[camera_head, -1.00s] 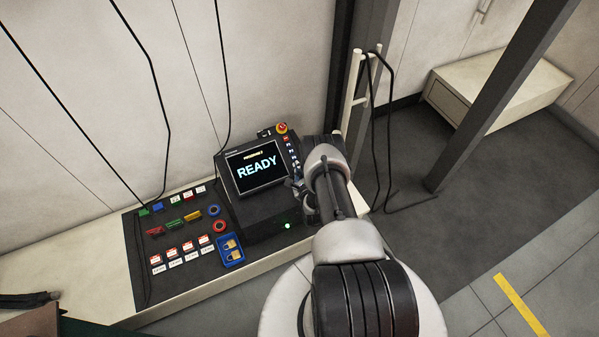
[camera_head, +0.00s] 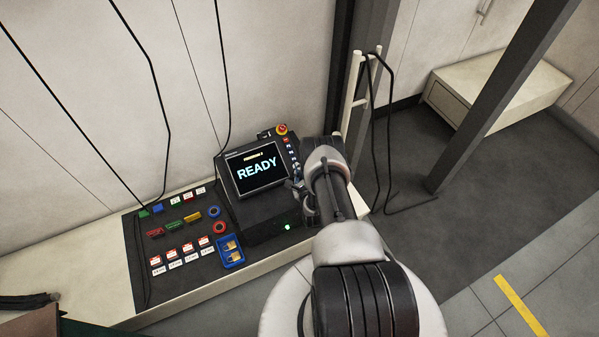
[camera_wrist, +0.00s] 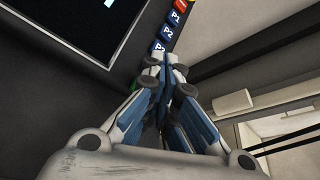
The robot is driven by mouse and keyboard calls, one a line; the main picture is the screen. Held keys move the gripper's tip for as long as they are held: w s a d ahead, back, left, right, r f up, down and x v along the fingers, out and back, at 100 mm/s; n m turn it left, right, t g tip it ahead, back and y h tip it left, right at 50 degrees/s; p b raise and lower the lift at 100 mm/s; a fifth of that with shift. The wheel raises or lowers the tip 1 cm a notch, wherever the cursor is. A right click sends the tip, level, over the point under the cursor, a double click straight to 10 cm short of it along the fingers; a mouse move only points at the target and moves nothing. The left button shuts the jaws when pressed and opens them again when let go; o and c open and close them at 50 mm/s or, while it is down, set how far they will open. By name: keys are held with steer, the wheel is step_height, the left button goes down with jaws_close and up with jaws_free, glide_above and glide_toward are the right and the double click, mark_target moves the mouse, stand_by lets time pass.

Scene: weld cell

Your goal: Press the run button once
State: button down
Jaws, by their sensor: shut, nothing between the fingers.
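The control box (camera_head: 262,212) stands on the bench with a lit screen (camera_head: 258,172) reading READY. A column of small buttons (camera_head: 289,150) runs down the right of the screen. In the wrist view, labels P1 (camera_wrist: 176,16), P2 and P3 show along this column. A bit of green (camera_wrist: 150,62) shows beside my fingertips; it may be the run button, mostly hidden by the fingers. My gripper (camera_wrist: 168,66) is shut and empty, its tips close over the column's lower end. I cannot tell whether they touch. In the head view, my gripper (camera_head: 299,186) is partly hidden by my arm.
A red emergency stop (camera_head: 282,129) on a yellow base sits at the column's top. A rack with hanging cable (camera_head: 353,92) stands behind my arm.

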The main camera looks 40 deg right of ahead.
steer(key=shift+f, duration=0.2)
steer(key=shift+w+f+b, duration=0.2)
steer(key=shift+b, duration=0.35)
steer(key=shift+w+d+f+b, duration=0.1)
steer(key=shift+w+f+b, duration=0.1)
steer(key=shift+f+b, duration=0.3)
stand_by(0.7)
steer(key=shift+r, duration=0.2)
steer(key=shift+s+r+p, duration=0.4)
steer(key=shift+r+p, duration=0.3)
steer(key=r+p, duration=0.1)
steer(key=s+r+p, duration=0.1)
steer(key=r+p, duration=0.1)
steer(key=s+r+p, duration=0.1)
steer(key=shift+s+a+r, duration=0.1)
steer(key=shift+a+r, duration=0.15)
steer(key=shift+a, duration=0.15)
